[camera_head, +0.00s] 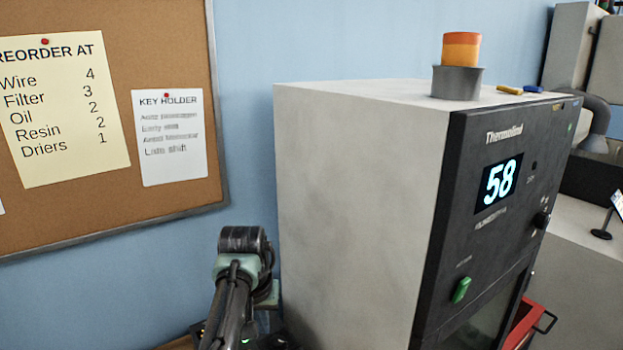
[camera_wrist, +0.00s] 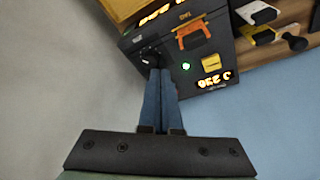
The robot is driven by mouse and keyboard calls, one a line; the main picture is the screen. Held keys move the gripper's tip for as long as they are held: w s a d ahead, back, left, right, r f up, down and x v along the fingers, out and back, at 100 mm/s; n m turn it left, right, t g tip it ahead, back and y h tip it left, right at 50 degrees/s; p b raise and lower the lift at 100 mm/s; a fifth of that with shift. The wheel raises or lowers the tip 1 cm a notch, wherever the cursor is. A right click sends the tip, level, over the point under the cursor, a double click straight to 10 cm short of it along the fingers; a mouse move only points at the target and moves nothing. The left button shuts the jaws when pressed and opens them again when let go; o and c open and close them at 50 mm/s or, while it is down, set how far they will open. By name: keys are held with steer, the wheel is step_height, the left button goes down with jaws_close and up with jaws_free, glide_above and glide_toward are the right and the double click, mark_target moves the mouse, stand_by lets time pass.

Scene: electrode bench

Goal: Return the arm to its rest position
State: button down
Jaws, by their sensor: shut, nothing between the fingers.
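My gripper (camera_wrist: 160,76) shows in the wrist view with its two blue-grey fingers together and nothing between them. The fingertips overlap the lower edge of a dark instrument box (camera_wrist: 212,48), close to a black knob (camera_wrist: 150,56). I cannot tell whether they touch it. In the head view part of my arm (camera_head: 238,275) stands at the bottom, left of the large grey oven (camera_head: 345,200). My gripper cannot be made out there.
The oven reads 58 and carries a grey cup (camera_head: 457,83) with an orange cylinder (camera_head: 461,49). A corkboard (camera_head: 170,60) hangs on the blue wall at left. A red tray (camera_head: 524,322) is low at right. A wooden panel (camera_wrist: 290,14) with tools borders the box in the wrist view.

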steer(key=w+d+r+m+t+h, duration=0.2)
steer(key=d+r+t, duration=0.5)
steer(key=d+r, duration=0.5)
steer(key=s+a+r+t, duration=0.1)
steer(key=s+r+t, duration=0.4)
steer(key=s+r, duration=0.3)
steer(key=s+r+n+t+y, duration=0.1)
steer(key=s+r+t, duration=0.5)
steer(key=r, duration=1.1)
steer(key=s+a+r+n+t+y, duration=0.1)
steer(key=s+r+t, duration=0.5)
steer(key=s+r, duration=0.5)
steer(key=shift+s+a+r, duration=0.3)
steer(key=shift+r, duration=0.5)
